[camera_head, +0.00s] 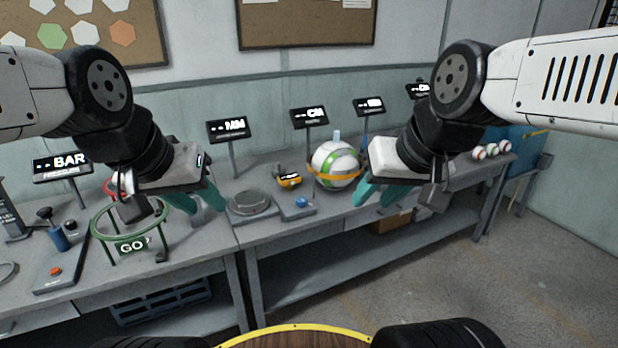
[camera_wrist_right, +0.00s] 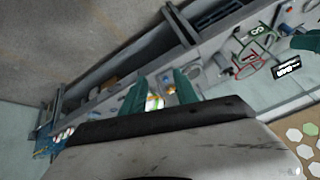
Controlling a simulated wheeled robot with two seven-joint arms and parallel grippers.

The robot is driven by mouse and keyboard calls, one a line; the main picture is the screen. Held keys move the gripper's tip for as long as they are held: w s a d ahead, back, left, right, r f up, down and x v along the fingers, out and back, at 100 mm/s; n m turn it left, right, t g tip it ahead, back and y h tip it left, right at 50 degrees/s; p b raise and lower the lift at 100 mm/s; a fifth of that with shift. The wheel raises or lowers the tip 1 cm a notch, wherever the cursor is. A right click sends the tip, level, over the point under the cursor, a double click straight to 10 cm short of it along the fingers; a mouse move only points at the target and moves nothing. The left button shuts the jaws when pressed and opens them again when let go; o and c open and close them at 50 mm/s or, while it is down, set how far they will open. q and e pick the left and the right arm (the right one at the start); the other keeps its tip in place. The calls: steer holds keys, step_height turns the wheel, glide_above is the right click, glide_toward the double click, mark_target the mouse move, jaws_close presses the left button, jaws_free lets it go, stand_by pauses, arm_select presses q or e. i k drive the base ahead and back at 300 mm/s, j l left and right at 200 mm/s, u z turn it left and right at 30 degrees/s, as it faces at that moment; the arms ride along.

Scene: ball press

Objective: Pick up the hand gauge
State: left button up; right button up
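A small yellow-and-black device (camera_head: 289,180) lies on the bench near its middle, left of the white-and-green ball (camera_head: 336,164). It looks like the hand gauge, but it is too small to be sure. My left gripper (camera_head: 200,200) is open and empty, with teal fingers, above the bench left of the device. My right gripper (camera_head: 380,194) is open and empty, right of the ball and in front of the bench edge. In the right wrist view my right gripper (camera_wrist_right: 160,90) shows a gap between its fingers, with the ball (camera_wrist_right: 153,103) seen beyond it.
A green ring stand marked GO (camera_head: 132,247) stands at the left. A round grey plate (camera_head: 250,203) and a blue-button box (camera_head: 301,204) sit before the device. Display signs (camera_head: 230,129) line the back. Small balls (camera_head: 492,150) sit at the right end.

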mark_target(284, 180)
steer(key=i+l+u, duration=0.2)
steer(key=i, duration=0.35)
steer(key=i+l+u, duration=0.25)
steer(key=i, duration=0.3)
steer(key=i+l+u, duration=0.2)
steer(key=i, duration=0.3)
